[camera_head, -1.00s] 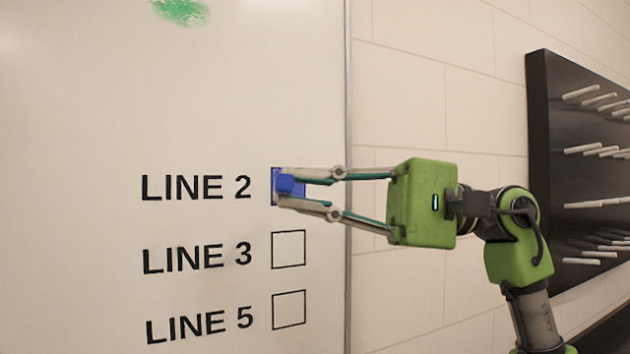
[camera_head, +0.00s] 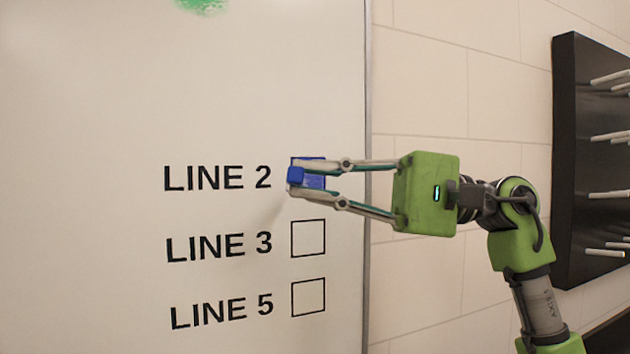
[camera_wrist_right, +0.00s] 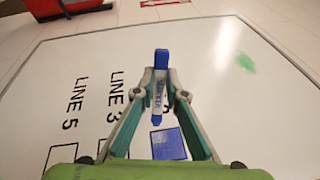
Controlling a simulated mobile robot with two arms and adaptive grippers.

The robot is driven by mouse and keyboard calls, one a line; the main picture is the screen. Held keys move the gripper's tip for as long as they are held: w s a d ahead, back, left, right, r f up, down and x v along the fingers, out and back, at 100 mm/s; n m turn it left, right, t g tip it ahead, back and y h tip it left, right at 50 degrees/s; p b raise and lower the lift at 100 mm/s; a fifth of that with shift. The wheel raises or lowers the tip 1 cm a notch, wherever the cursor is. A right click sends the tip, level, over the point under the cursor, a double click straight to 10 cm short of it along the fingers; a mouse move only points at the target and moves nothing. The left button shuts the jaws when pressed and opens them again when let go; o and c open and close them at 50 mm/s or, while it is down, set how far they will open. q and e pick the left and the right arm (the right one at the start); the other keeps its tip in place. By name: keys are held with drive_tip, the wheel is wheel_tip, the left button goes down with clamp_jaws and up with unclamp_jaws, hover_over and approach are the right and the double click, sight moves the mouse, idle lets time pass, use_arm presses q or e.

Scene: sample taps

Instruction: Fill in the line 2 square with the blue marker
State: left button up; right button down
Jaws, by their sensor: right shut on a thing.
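The whiteboard (camera_head: 110,100) carries printed labels LINE 2, LINE 3 and LINE 5. The line 2 square (camera_head: 314,182) is coloured blue, and in the wrist view it (camera_wrist_right: 168,144) looks blue all over. My right gripper (camera_head: 296,178) is shut on the blue marker (camera_head: 295,175), in front of the square's left part. In the wrist view the marker (camera_wrist_right: 160,85) sits between the fingertips, with a white label on its barrel. I cannot tell whether its tip touches the board. My left gripper is not in view.
The line 3 square (camera_head: 308,239) and line 5 square (camera_head: 308,298) are empty outlines below. A green smudge (camera_head: 203,5) is at the board's top. A black rack with pale pegs (camera_head: 575,150) hangs on the tiled wall at right. A red object (camera_wrist_right: 75,8) shows beyond the board.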

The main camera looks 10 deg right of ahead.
drive_tip(key=shift+w+a+p, duration=0.15)
drive_tip(key=shift+w+p, duration=0.25)
drive_tip(key=shift+w, duration=0.4)
drive_tip(key=shift+d, duration=2.05)
drive_tip(key=a, duration=0.4)
drive_tip(key=shift+a+b, duration=0.1)
drive_tip(key=shift+b, duration=0.3)
drive_tip(key=shift+s+d+b, duration=0.2)
drive_tip(key=shift+s+b, duration=0.35)
drive_tip(key=shift+s, duration=0.4)
drive_tip(key=shift+s+d+b, duration=0.2)
drive_tip(key=shift+s+b, duration=0.35)
drive_tip(key=shift+s, duration=0.45)
drive_tip(key=shift+s+d+b, duration=0.2)
drive_tip(key=shift+s+b, duration=0.35)
drive_tip(key=shift+s, duration=0.4)
